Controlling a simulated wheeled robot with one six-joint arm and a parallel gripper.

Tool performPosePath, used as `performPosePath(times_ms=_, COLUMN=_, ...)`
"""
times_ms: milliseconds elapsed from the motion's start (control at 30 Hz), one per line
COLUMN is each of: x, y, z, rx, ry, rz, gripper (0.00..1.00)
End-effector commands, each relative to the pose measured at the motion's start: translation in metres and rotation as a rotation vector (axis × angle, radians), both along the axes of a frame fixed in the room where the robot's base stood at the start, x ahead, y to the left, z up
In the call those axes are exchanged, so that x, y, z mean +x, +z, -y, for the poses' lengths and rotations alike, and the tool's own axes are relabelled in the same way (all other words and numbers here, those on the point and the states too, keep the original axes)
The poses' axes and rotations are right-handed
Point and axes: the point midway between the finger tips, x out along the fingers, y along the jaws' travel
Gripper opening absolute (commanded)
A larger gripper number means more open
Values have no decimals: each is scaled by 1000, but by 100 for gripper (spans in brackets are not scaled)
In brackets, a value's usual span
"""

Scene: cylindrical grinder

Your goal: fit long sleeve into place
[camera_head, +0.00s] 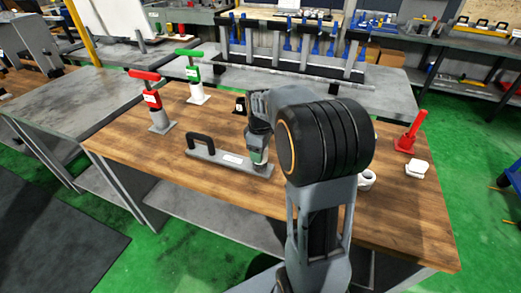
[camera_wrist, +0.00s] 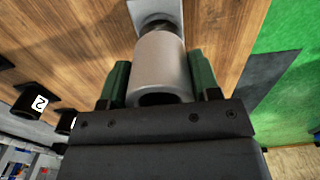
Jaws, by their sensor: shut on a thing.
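My gripper (camera_head: 259,157) is over the right end of a grey bar-shaped base (camera_head: 222,159) with a black handle, on the wooden bench. In the wrist view the green fingers (camera_wrist: 160,82) are shut on a light grey sleeve (camera_wrist: 160,64), with one finger on each side. The sleeve's near end shows a dark opening. Past its far end are a dark round part (camera_wrist: 160,24) and the grey base (camera_wrist: 148,7). I cannot tell whether the sleeve is around that part or just clear of it. In the head view my gripper and arm mostly hide the sleeve.
On the bench (camera_head: 130,128), a red-handled tool (camera_head: 150,97) and a green-handled tool (camera_head: 194,75) stand at left. At right are a white ring-shaped part (camera_head: 367,179), a red stand (camera_head: 409,137) and a white block (camera_head: 416,169). The wrist view shows a black part marked 2 (camera_wrist: 30,103).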

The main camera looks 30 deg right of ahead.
Motion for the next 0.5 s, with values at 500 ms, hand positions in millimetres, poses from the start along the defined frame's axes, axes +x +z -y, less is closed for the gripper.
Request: performPosePath(times_ms=500, x=0, y=-14, z=0, rx=0, ry=0, rz=0, gripper=24)
